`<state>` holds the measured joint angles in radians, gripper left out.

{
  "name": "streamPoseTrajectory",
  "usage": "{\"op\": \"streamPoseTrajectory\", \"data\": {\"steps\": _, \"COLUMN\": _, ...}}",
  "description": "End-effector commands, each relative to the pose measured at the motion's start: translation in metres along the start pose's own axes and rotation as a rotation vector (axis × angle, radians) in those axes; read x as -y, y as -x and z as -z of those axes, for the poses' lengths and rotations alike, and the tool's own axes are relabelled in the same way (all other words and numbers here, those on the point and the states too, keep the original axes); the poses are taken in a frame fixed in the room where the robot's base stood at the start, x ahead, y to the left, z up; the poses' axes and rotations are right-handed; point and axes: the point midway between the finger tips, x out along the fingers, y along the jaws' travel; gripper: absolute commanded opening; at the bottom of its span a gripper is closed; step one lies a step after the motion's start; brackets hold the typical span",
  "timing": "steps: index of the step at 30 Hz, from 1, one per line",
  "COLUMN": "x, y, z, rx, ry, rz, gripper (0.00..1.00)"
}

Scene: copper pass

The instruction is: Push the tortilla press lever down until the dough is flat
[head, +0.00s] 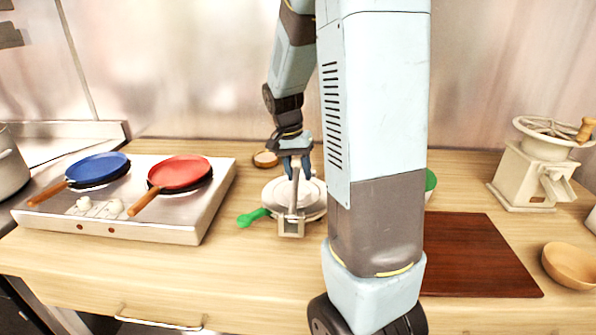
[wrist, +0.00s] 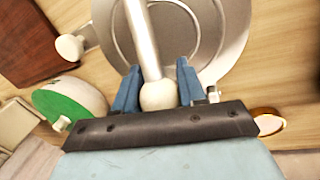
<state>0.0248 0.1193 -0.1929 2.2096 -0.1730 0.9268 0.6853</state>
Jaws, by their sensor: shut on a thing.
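The tortilla press (head: 281,192) stands on the counter in the middle of the head view, a round pale metal body with a lever. Its lever (head: 294,192) is a pale bar; in the wrist view the lever (wrist: 141,35) ends in a ball knob (wrist: 158,95). My gripper (head: 296,172) is over the press, its blue fingers on either side of the knob, shut on the lever's end. The round plate (wrist: 205,40) of the press fills the upper right of the wrist view. I see no dough; the inside of the press is hidden.
A stove (head: 196,222) with a blue pan (head: 97,166) and a red pan (head: 180,171) stands left. A green-handled thing (head: 252,217) lies close to the press. A dark board (head: 478,260), a wooden bowl (head: 570,265) and a grinder (head: 535,180) are right. My arm hides part of the counter.

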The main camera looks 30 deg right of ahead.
Motion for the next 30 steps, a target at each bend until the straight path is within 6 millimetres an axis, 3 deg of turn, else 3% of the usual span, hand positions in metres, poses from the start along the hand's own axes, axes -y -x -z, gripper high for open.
{"op": "streamPoseTrajectory", "data": {"steps": 16, "x": 0.0005, "y": 0.0067, "z": -0.0028, "rx": -0.042, "ry": -0.005, "rz": 0.01, "gripper": 0.0}}
{"op": "streamPoseTrajectory", "data": {"steps": 17, "x": 0.0005, "y": 0.0067, "z": -0.0029, "rx": -0.042, "ry": -0.005, "rz": 0.01, "gripper": 0.41}}
{"op": "streamPoseTrajectory", "data": {"steps": 24, "x": -0.0002, "y": 0.0067, "z": -0.0024, "rx": -0.042, "ry": -0.006, "rz": 0.01, "gripper": 0.64}}
{"op": "streamPoseTrajectory", "data": {"steps": 30, "x": -0.0006, "y": 0.0067, "z": -0.0022, "rx": -0.042, "ry": -0.007, "rz": 0.009, "gripper": 0.64}}
